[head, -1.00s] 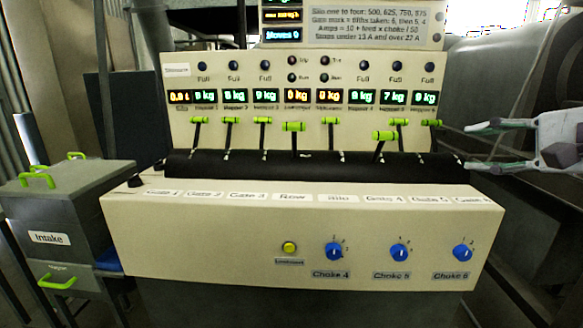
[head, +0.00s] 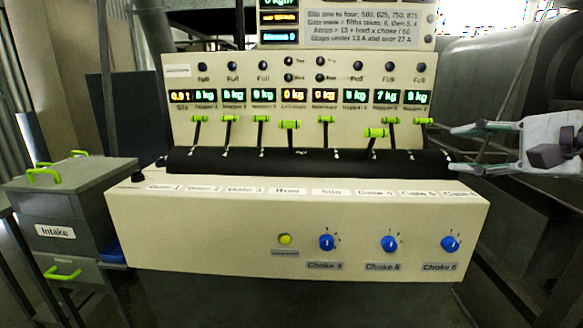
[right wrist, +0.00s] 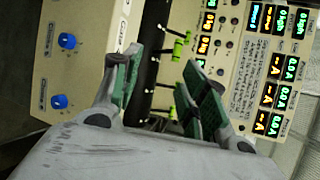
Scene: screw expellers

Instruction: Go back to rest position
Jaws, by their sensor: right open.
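My right gripper (head: 462,149) reaches in from the right edge of the head view, at the right end of the control panel (head: 200,225). It is open and empty, its two fingers apart. In the right wrist view the open gripper (right wrist: 155,75) points at the panel, with green-handled levers (right wrist: 178,48) beyond and between its fingers; no contact is visible. In the head view the row of green-topped levers (head: 290,125) stands in the dark band. My left gripper is not in view.
A grey Intake box (head: 55,232) with green handles stands left of the panel. Blue choke knobs (head: 389,244) and a yellow button (head: 285,239) are on the front face. Lit displays (head: 295,96) sit behind the levers. Large grey machinery (head: 490,75) stands behind my right arm.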

